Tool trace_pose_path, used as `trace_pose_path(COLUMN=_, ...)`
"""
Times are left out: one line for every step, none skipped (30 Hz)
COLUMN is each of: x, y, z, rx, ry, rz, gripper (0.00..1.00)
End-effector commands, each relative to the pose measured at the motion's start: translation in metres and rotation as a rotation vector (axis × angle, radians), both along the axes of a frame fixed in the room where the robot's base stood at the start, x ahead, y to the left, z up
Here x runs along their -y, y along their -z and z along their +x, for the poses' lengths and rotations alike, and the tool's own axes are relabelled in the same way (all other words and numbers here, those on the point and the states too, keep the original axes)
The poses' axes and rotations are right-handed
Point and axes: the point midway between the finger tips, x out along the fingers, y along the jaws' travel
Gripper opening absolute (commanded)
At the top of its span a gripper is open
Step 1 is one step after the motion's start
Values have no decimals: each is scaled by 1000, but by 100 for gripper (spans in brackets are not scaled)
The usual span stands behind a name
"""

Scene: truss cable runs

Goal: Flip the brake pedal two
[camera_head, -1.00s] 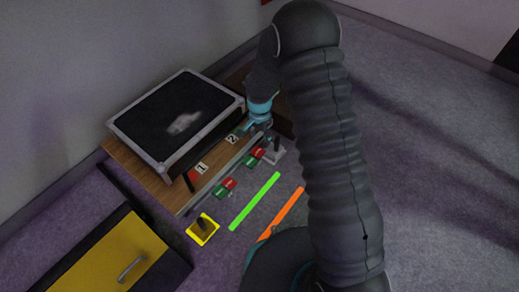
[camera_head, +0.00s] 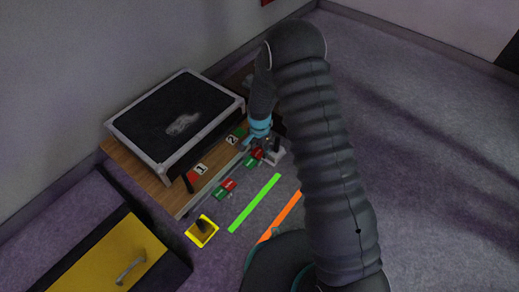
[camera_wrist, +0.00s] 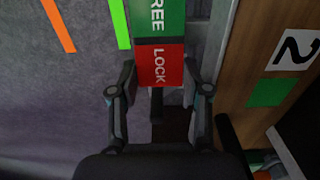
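The label "2" (camera_head: 231,139) is on the wooden platform in the head view, with a green patch beside it; the label also shows in the wrist view (camera_wrist: 295,50). Below it, along the front rail, is a green and red FREE/LOCK plate (camera_head: 254,158). In the wrist view its red LOCK half (camera_wrist: 160,66) lies between my fingertips. A dark upright bar (camera_wrist: 156,105), which may be brake pedal two, shows between my fingers, near the plate's LOCK end. My gripper (camera_wrist: 160,72) is open, its fingers apart on either side. My arm partly covers this spot in the head view.
A black-topped case (camera_head: 173,118) stands on the wooden platform. Label "1" (camera_head: 201,169) and another green and red plate (camera_head: 225,187) are to the left. A yellow-framed pedal (camera_head: 202,231), a green strip (camera_head: 255,203) and an orange strip (camera_head: 281,216) are on the floor.

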Motion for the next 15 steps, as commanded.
trace_pose_path(x=0, y=0, z=0, rx=0, ry=0, rz=0, gripper=13)
trace_pose_path(x=0, y=0, z=0, rx=0, ry=0, rz=0, gripper=13)
trace_pose_path(x=0, y=0, z=0, rx=0, ry=0, rz=0, gripper=13)
trace_pose_path(x=0, y=0, z=0, rx=-1, ry=0, rz=1, gripper=13)
trace_pose_path(x=0, y=0, z=0, rx=-4, ry=1, rz=2, gripper=13)
trace_pose_path(x=1, y=0, z=0, rx=-9, ry=3, rz=5, gripper=13)
trace_pose_path(x=1, y=0, z=1, rx=-14, ry=3, rz=7, gripper=13)
trace_pose_path(x=2, y=0, z=1, rx=-22, ry=4, rz=12, gripper=13)
trace_pose_path(x=3, y=1, z=1, rx=-37, ry=5, rz=21, gripper=13)
trace_pose_path(x=3, y=2, z=1, rx=-51, ry=6, rz=29, gripper=13)
trace_pose_path(x=4, y=2, z=2, rx=-63, ry=6, rz=40, gripper=13)
trace_pose_path(x=4, y=3, z=2, rx=-82, ry=6, rz=55, gripper=13)
trace_pose_path(x=5, y=5, z=3, rx=-99, ry=6, rz=68, gripper=13)
trace_pose_path(x=5, y=6, z=3, rx=-115, ry=7, rz=83, gripper=13)
trace_pose_path(x=5, y=9, z=4, rx=-142, ry=6, rz=104, gripper=13)
